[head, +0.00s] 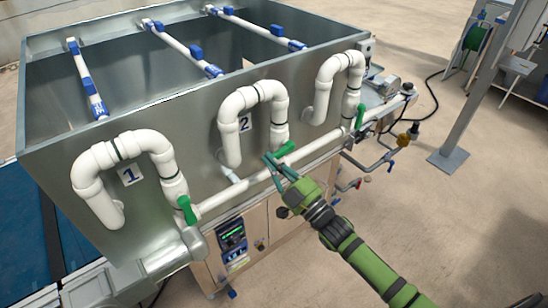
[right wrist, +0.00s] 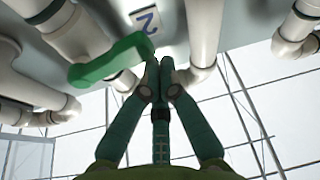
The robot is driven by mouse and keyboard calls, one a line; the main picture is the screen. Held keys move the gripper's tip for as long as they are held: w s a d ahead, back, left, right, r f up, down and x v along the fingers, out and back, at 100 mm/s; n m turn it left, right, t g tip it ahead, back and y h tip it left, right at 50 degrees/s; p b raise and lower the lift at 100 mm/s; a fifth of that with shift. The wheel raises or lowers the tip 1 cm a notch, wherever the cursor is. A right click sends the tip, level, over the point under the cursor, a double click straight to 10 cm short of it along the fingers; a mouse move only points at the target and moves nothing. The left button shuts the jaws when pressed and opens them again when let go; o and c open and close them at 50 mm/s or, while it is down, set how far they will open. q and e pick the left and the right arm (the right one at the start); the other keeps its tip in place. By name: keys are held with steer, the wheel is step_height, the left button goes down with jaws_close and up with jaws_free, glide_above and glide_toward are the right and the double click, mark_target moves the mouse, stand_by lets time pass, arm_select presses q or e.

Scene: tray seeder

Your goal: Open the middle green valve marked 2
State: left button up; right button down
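The middle green valve handle (head: 284,149) sits on the white pipe below the label 2 (head: 244,123). It points sideways, across its upright pipe. In the right wrist view, the green handle (right wrist: 103,62) extends left from its pivot, beside the label 2 (right wrist: 146,19). My right gripper (head: 271,160) is at this handle, close to its pivot end. In the right wrist view, the fingertips of my right gripper (right wrist: 160,66) meet just right of the handle, with nothing visible between them. Whether they touch the handle is unclear. My left gripper is not in view.
The green handles of valve 1 (head: 187,210) and the right valve (head: 360,116) lie along their upright pipes. A horizontal white pipe (head: 235,193) runs below all valves. A control panel (head: 232,243) is lower on the machine. The floor (head: 430,220) at right is open.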

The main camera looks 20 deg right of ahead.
steer(key=w+d+f+n+g+y+b, duration=0.1)
steer(key=d+f+n+g+b, duration=0.1)
steer(key=n, duration=0.6)
steer(key=d+f+n+g+y+b, duration=0.1)
steer(key=d+f+n+g+b, duration=0.1)
steer(key=f+n, duration=0.4)
steer(key=shift+w+d+n+g+b, duration=0.5)
steer(key=shift+n+g, duration=0.4)
steer(key=shift+n, duration=0.9)
steer(key=shift+a, duration=0.1)
